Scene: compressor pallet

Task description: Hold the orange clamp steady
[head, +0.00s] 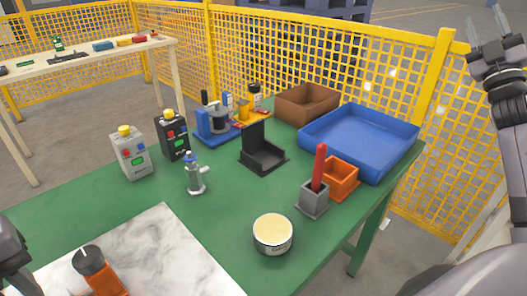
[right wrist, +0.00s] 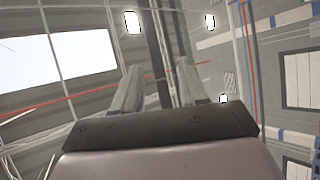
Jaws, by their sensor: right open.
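An orange piece (head: 105,280) with a black round knob (head: 88,260) lies at the bottom left of the head view, by the marbled white board; it looks like the orange clamp. Its lower end is cut off by the picture edge. A dark part of my left arm shows at the left edge, left of the clamp; its fingers do not show. My right gripper (head: 488,24) is raised at the top right, open and empty, far from the clamp. In the right wrist view its two fingers (right wrist: 156,80) stand apart with only ceiling beyond.
The green table (head: 228,235) carries a round tin (head: 273,235), a grey holder (head: 313,203) with a red stick, an orange bin (head: 343,180), a blue tray (head: 365,135) and a black stand (head: 263,160). Control boxes (head: 130,155) stand at the left. Yellow mesh fence (head: 300,60) runs behind.

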